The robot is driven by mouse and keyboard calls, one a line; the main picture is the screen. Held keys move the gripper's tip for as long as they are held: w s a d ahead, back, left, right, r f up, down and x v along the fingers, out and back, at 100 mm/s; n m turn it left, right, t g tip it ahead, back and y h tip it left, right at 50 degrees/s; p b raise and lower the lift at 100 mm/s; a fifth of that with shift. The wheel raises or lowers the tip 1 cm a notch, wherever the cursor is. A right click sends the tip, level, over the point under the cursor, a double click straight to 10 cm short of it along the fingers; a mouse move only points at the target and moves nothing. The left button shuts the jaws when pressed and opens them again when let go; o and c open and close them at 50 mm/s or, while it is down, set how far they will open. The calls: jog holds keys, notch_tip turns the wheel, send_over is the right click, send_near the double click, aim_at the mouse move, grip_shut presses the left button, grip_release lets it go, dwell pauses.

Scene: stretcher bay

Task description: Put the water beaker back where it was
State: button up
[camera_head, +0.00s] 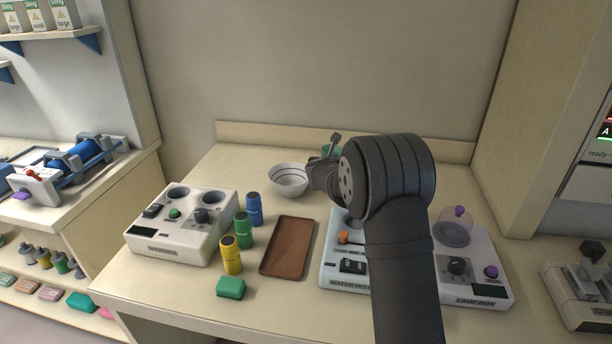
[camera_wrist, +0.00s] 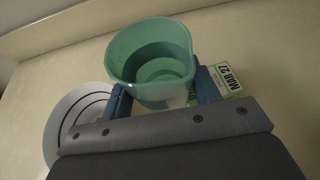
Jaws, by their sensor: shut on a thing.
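The water beaker (camera_wrist: 152,55) is a teal-green cup with a pouring lip, and it fills the middle of the wrist view, seen from above. Its inside looks darker lower down, like a liquid level. My gripper (camera_wrist: 163,93) has one blue finger on each side of the beaker and is shut on it. In the head view my gripper (camera_head: 325,165) is at the back of the table, just right of the white bowl, and my arm hides most of it. Only a sliver of green shows there. I cannot tell whether the beaker's base touches the table.
The white bowl (camera_head: 289,180) with dark rings stands close left of the beaker. A dated card (camera_wrist: 228,80) lies beside it. A brown tray (camera_head: 287,246), coloured bottles (camera_head: 243,230), a green block (camera_head: 231,287) and control boxes (camera_head: 181,226) fill the front. The back left is clear.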

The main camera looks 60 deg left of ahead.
jog(key=w+d+r+m+t+h, duration=0.2)
jog(key=w+d+m+h, duration=0.2)
jog(key=w+d, duration=0.75)
jog(key=w+d+r+m+t+h, duration=0.2)
jog(key=w+d+m+h, duration=0.15)
jog(key=w+d, duration=0.75)
jog(key=s+a+f, duration=0.1)
jog(key=a+f, duration=0.1)
jog(key=a, duration=0.1)
jog(key=s+a+f, duration=0.1)
jog(key=a+f, duration=0.1)
jog(key=a, duration=0.1)
jog(key=s+a+f, duration=0.1)
jog(key=a+f, duration=0.2)
jog(key=shift+s+a+f, duration=0.1)
jog(key=shift+s+a, duration=0.2)
jog(key=shift+s, duration=0.05)
jog(key=shift+f, duration=2)
jog(key=shift+f, duration=0.15)
jog(key=o, duration=1.1)
jog(key=shift+c, duration=0.2)
